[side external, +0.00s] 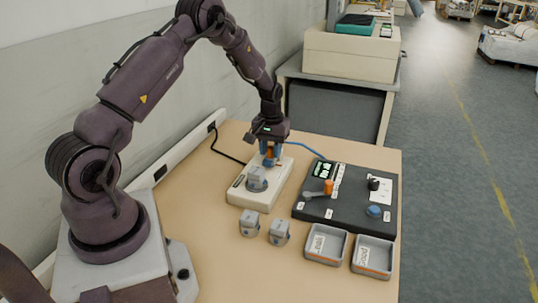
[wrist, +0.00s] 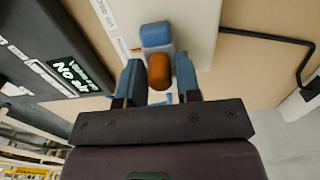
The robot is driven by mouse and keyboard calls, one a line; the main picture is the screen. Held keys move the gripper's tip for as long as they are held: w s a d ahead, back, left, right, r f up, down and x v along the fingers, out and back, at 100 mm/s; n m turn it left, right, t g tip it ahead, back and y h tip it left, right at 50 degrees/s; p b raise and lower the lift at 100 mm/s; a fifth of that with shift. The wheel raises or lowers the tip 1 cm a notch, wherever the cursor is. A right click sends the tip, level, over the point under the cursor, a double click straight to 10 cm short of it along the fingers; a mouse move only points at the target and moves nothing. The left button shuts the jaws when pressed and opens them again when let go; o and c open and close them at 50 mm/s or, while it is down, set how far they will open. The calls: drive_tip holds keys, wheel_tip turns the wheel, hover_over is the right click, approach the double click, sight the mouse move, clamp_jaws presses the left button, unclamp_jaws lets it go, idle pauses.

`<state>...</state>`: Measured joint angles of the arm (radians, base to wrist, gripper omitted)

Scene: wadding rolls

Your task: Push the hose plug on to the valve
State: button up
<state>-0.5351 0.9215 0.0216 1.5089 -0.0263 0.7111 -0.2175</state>
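My gripper (side external: 270,160) is over the far part of a cream base (side external: 245,197), its blue fingers on either side of the hose plug. The hose plug has an orange body (wrist: 159,71) and sits between the fingertips in the wrist view, with a blue block (wrist: 156,35) just beyond it. A blue hose (side external: 303,148) runs from the gripper towards the black panel. A grey valve-like part (side external: 257,174) stands on a round blue-grey seat on the base, close in front of the gripper. Whether the plug touches it cannot be told.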

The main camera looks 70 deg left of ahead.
sight(265, 157)
drive_tip(key=c, duration=0.3)
drive_tip(key=shift+s+d, duration=1.7)
drive_tip(key=shift+d, duration=0.05)
drive_tip(key=o, duration=0.7)
drive_tip(key=shift+c, duration=0.2)
wheel_tip(265, 157, up, 7)
